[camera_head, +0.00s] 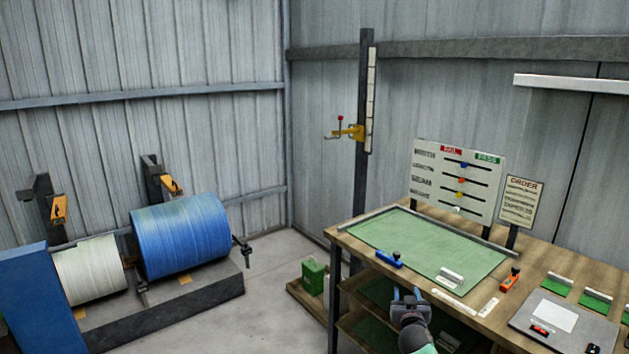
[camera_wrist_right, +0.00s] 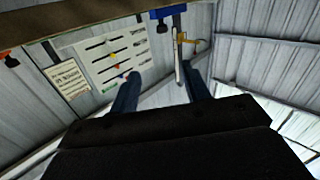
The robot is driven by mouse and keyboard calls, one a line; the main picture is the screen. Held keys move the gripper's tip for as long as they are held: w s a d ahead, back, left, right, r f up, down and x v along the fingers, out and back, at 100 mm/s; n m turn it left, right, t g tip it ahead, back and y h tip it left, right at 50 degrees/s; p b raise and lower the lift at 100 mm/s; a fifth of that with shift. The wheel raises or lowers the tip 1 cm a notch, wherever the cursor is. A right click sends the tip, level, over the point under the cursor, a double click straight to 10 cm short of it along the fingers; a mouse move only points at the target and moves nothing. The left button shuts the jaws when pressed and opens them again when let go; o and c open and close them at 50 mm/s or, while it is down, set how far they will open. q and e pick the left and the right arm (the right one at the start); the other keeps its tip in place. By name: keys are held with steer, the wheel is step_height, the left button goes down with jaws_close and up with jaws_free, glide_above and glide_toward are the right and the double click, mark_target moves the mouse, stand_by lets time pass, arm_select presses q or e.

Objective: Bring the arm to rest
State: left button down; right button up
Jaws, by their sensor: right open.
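My right gripper (camera_head: 407,296) shows in the head view at the front edge of the workbench (camera_head: 352,240). Its jaws are apart with nothing seen between them. In the right wrist view, its two dark fingers (camera_wrist_right: 160,92) stand apart, with the wall and board beyond them. My left gripper is in neither view.
The bench carries a green mat (camera_head: 430,243), a blue-handled tool (camera_head: 383,259), an orange tool (camera_head: 510,280) and a grey plate (camera_head: 563,322). A FAIL/PASS board (camera_head: 455,180) stands behind. Blue (camera_head: 180,236) and white (camera_head: 90,270) rolls lie at left. Bare floor (camera_head: 270,280) lies between.

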steer(key=s+a+f+n+g+y, duration=0.15)
steer(key=s+f+g, duration=0.25)
steer(key=s+f, duration=0.5)
steer(key=s+a+f+g, duration=0.3)
steer(key=s+f, duration=0.3)
steer(key=f, duration=0.5)
steer(key=s+a+f+n+g+y, duration=0.1)
steer(key=s+a+f+g, duration=0.25)
steer(key=s+f, duration=0.55)
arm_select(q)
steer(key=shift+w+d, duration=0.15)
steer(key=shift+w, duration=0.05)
arm_select(e)
steer(key=s+a+f+g, duration=0.1)
steer(key=s+f+g, duration=0.1)
steer(key=s+f, duration=0.4)
steer(key=s+a+f+g, duration=0.1)
steer(key=s+f, duration=0.5)
steer(key=s, duration=1.1)
steer(key=s+a+f+g, duration=0.1)
steer(key=s+f+g, duration=0.2)
steer(key=s, duration=0.9)
step_height(320, 180, down, 4)
steer(key=shift+s+a+r+y, duration=0.15)
steer(key=shift+s+y, duration=0.05)
steer(key=shift+y, duration=0.25)
